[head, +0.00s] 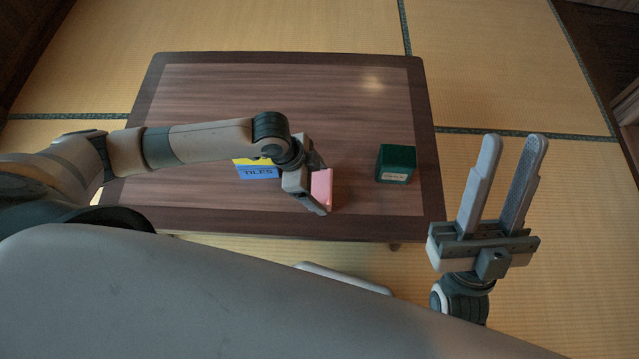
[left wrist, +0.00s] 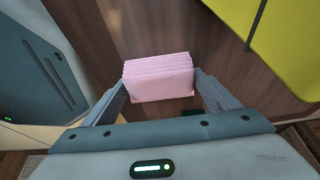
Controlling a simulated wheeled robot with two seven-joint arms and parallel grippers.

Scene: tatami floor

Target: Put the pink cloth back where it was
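The pink cloth (head: 322,187) is a folded, layered block at the table's near side, seen between the fingers of my left gripper (head: 321,190). In the left wrist view the cloth (left wrist: 160,80) spans the whole gap between the left gripper's fingertips (left wrist: 160,82), which meet its two sides. I cannot tell whether its underside touches the table. My right gripper (head: 513,140) is open and empty, to the right of the table.
The low wooden table (head: 240,90) has wide free room at its back. A yellow and blue box marked TILES (head: 258,172) lies left of the cloth, partly behind my left arm. A dark green box (head: 396,162) stands to the right. Tatami (head: 490,60) surrounds the table.

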